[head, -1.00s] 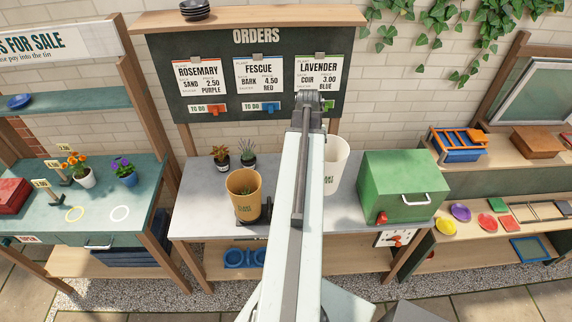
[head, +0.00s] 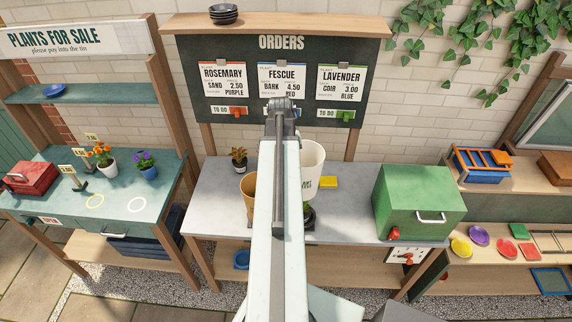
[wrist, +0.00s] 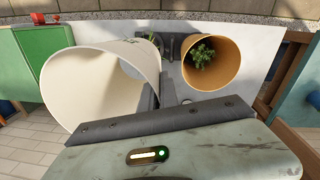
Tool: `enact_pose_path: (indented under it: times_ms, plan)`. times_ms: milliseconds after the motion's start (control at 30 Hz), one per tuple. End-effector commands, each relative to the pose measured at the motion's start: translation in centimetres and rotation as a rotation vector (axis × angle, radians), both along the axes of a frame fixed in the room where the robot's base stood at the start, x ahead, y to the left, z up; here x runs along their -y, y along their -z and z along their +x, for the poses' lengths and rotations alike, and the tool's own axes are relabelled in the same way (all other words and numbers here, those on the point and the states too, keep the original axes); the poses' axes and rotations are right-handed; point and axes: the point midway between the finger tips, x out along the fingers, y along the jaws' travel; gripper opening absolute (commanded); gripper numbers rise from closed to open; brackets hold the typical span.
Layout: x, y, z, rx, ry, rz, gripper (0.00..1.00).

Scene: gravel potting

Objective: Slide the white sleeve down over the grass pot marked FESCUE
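The white sleeve (head: 313,160) is behind my arm in the head view, roughly upright, and appears raised off the grey table. In the wrist view the white sleeve (wrist: 75,85) fills the left side, its open end toward me. My gripper (wrist: 157,95) is shut on its right-hand wall. A small dark pot (head: 309,215) with some green shows below the sleeve, partly behind my arm; a bit of green grass (wrist: 153,38) shows past the sleeve's far edge. I cannot read any FESCUE marking on a pot.
A tan sleeve (wrist: 207,85) with a leafy plant inside stands right of my gripper, close by. A small reddish plant (head: 239,157) stands at the back. A green box (head: 419,205) stands to the right.

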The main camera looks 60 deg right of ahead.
Motion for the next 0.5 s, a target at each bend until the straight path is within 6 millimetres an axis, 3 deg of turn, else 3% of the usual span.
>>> enact_pose_path:
  times_ms: [267, 500]
  plan:
    - [0.4, 1.4, -0.7, 0.0, 0.013, 0.0, 0.0]
    - [0.5, 4.1, -0.8, 0.0, 0.015, 0.0, 0.0]
